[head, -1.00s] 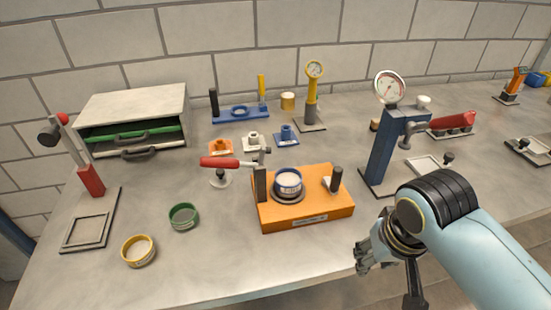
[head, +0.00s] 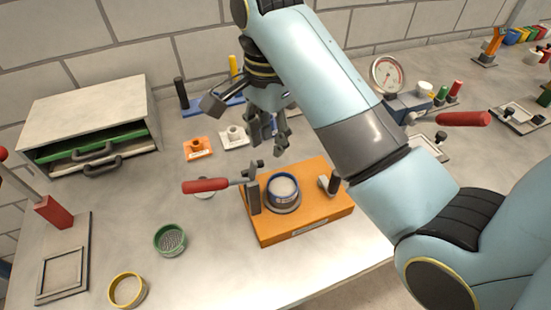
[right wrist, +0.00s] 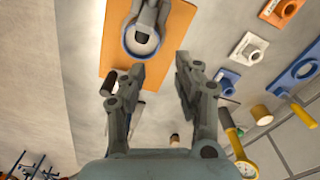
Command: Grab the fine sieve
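Three ring-shaped sieves show in the head view. A blue sieve (head: 284,189) sits on the orange fixture (head: 312,219), with pale contents or a pale screen inside. A green sieve (head: 170,240) with a visible mesh lies on the table to its left. A yellow sieve (head: 126,290) lies nearer the front edge. I cannot tell for certain which is the fine one. My right gripper (head: 268,138) is open and empty, above and behind the orange fixture. In the right wrist view its open fingers (right wrist: 160,66) point toward the blue sieve (right wrist: 141,41). My left gripper is not in view.
A red-handled clamp (head: 206,185) stands at the fixture's left side. A drawer cabinet (head: 90,112) is at the back left. A pressure gauge (head: 386,73) stands behind my right arm. Table around the green and yellow sieves is clear.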

